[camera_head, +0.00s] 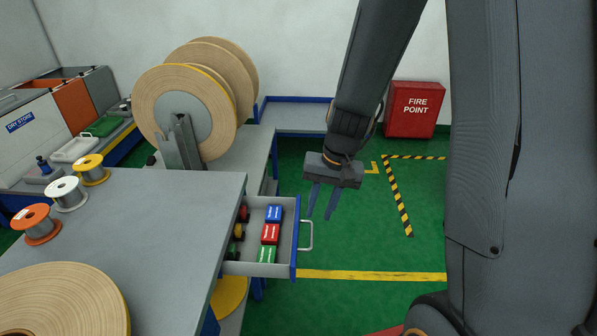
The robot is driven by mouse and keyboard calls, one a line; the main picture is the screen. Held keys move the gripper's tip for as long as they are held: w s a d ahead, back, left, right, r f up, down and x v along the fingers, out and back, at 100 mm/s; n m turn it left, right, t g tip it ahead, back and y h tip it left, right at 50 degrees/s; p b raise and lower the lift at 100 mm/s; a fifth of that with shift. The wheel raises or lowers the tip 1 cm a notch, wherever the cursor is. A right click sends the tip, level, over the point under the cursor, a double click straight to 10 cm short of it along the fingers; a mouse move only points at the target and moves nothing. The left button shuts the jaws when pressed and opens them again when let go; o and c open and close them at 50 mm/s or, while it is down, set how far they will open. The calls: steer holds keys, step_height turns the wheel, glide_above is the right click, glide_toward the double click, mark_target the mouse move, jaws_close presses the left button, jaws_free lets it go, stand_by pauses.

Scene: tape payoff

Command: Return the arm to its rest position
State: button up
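My gripper (323,201) hangs from my arm near the middle of the view, fingers pointing down. Its two blue-grey fingers are apart, with nothing visible between them. It is over the green floor in the picture, above and right of the open drawer (287,259). The fingers look clear of the drawer's handle (308,235), though the exact distance is hard to tell. My arm's large dark links fill the right side and hide part of the room there.
The drawer sticks out of the grey bench (175,235), holding blue, red and green boxes and some small spools. Large tape reels (155,100) stand behind. Several wire spools (66,193) sit on the bench. A red fire point box (415,108) stands at the back wall. Green floor (350,245) is open.

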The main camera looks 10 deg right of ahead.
steer(key=shift+r, duration=0.1)
steer(key=s+r+n+h+p, duration=0.2)
steer(key=s+r+n, duration=0.1)
steer(key=s+r, duration=0.6)
steer(key=s+d, duration=0.1)
steer(key=s, duration=0.3)
steer(key=shift+r+g, duration=0.3)
steer(key=shift+r, duration=0.1)
steer(key=shift+a, duration=0.15)
